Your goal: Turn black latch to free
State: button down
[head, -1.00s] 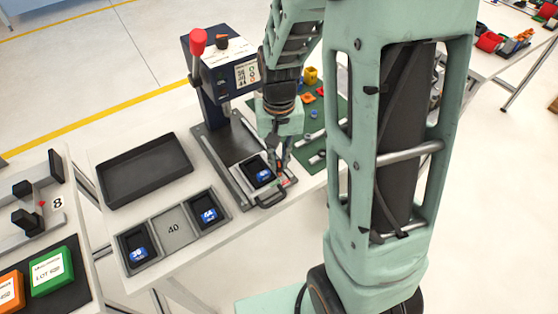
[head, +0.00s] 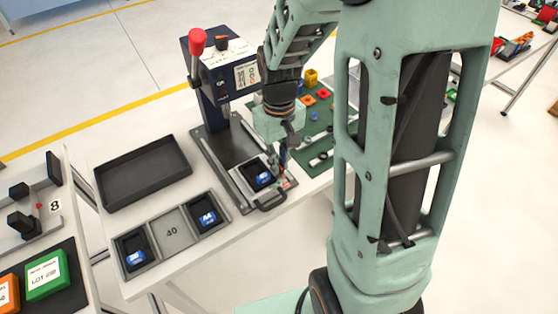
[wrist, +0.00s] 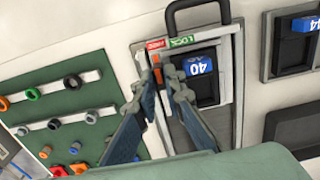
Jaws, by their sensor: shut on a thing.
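The fixture plate (head: 240,186) lies at the foot of the press and holds a dark block with a blue label reading 40 (wrist: 200,67). In the wrist view a red label (wrist: 155,44) and a green LOCK label (wrist: 182,40) sit side by side on its edge, near a black loop handle (wrist: 197,12). My gripper (wrist: 158,78) is shut at the plate's corner below the red label. In the head view my gripper (head: 282,168) is beside the block.
The press (head: 212,80) with a red-knobbed lever stands behind the fixture. A dark empty tray (head: 143,172) and a holder (head: 172,228) with two blue-labelled blocks are at left. A green mat (head: 318,120) with small parts lies at right.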

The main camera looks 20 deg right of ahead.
jog(key=c, duration=2)
grip_release()
